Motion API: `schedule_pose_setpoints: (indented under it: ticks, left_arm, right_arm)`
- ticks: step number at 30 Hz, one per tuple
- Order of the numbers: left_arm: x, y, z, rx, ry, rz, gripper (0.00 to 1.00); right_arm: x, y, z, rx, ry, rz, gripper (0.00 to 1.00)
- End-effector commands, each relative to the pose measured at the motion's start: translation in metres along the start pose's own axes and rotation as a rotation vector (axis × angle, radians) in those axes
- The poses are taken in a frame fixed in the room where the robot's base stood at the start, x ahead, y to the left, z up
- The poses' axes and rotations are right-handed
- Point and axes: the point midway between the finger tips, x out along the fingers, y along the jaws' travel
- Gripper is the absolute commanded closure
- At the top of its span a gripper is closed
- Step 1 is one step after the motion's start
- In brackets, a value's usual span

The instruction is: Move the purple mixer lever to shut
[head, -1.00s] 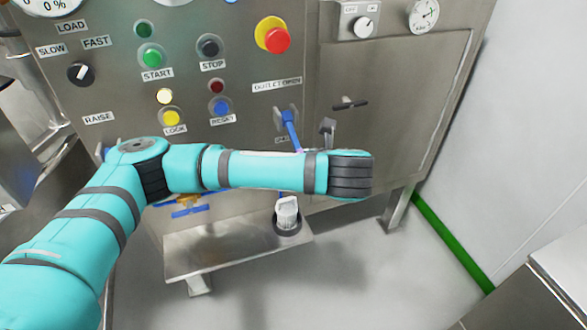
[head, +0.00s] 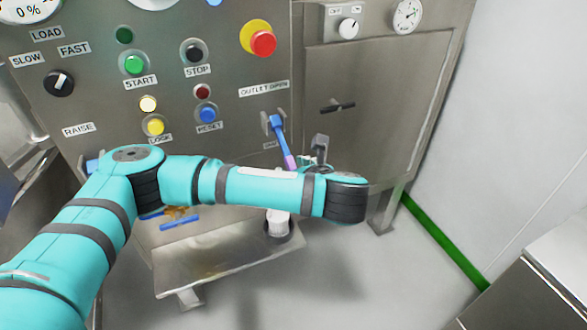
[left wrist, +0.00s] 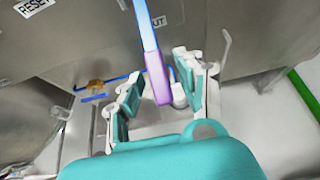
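The mixer lever has a blue shaft (head: 277,131) and a purple grip (head: 290,162). It hangs from its pivot on the panel, pointing down and slightly right, beneath the OUTLET OPEN label (head: 264,89). A partly covered label ending in "UT" (left wrist: 159,21) is beside the shaft in the left wrist view. My left gripper (left wrist: 158,92) is open, with the purple grip (left wrist: 158,82) between its spread fingers; a gap shows at least on the left side. In the head view my left arm hides most of this gripper. My right gripper is out of view.
A grey handle (head: 321,146) stands just right of the lever. Panel buttons and the red emergency stop (head: 263,43) are above. A metal shelf (head: 205,262) is below, with a white-topped part (head: 278,222) at its right corner. Open floor lies to the right.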

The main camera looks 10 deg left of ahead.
Motion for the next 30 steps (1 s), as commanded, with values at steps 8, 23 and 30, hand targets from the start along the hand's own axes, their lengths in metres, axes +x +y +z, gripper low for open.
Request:
schedule_pose_setpoints:
  ticks: [8, 23, 30]
  left_arm:
    - [-0.001, -0.001, 0.002, -0.001, -0.002, -0.002, 0.60]
    - [-0.056, -0.002, 0.003, 0.001, -0.006, -0.009, 0.60]
    - [-0.102, -0.002, 0.002, 0.000, -0.005, -0.006, 0.60]
  right_arm:
    - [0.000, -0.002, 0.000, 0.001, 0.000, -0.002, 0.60]
    - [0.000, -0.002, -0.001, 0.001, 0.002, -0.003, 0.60]
    - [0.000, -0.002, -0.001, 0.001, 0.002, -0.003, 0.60]
